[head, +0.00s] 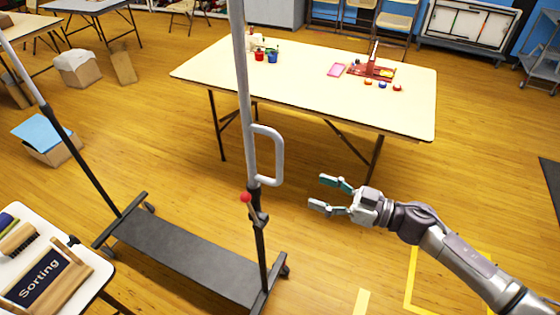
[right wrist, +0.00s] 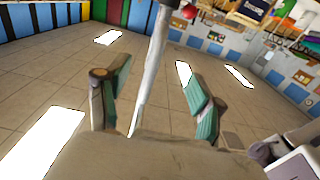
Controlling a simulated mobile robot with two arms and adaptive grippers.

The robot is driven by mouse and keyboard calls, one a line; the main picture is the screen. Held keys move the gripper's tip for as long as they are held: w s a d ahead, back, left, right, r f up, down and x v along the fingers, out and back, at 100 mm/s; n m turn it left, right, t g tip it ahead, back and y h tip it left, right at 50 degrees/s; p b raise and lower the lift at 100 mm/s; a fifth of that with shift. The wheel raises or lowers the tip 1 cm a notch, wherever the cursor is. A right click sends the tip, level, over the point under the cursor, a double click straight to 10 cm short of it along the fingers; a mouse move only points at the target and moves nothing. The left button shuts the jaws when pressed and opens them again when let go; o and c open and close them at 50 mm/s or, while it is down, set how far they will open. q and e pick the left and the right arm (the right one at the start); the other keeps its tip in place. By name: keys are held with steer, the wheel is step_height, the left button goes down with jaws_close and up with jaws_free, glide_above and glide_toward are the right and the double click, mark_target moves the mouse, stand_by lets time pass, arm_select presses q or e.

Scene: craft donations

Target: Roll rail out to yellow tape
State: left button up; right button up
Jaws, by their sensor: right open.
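The rail (head: 247,120) is a wheeled clothes rack with grey uprights, a loop handle (head: 279,155) on the near upright and a dark base shelf (head: 185,258) on castors. A red knob (head: 246,197) sits below the handle. Yellow tape (head: 412,275) marks the floor at the lower right, partly behind my right arm. My right gripper (head: 328,194) is open and empty, to the right of the handle and apart from it. In the right wrist view, the grey upright (right wrist: 154,70) shows beyond the open fingers (right wrist: 155,95). My left gripper is not in view.
A pale table (head: 310,80) with red and blue cups (head: 266,57) and craft items stands behind the rail. A box with a blue lid (head: 45,138) stands left. Floor between rail and tape is clear.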

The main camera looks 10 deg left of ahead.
mark_target(280, 178)
steer(key=shift+p+x, duration=0.35)
steer(key=shift+x, duration=5.15)
steer(key=shift+f, duration=0.1)
steer(key=shift+d, duration=0.1)
steer(key=shift+c, duration=0.2)
jaws_close()
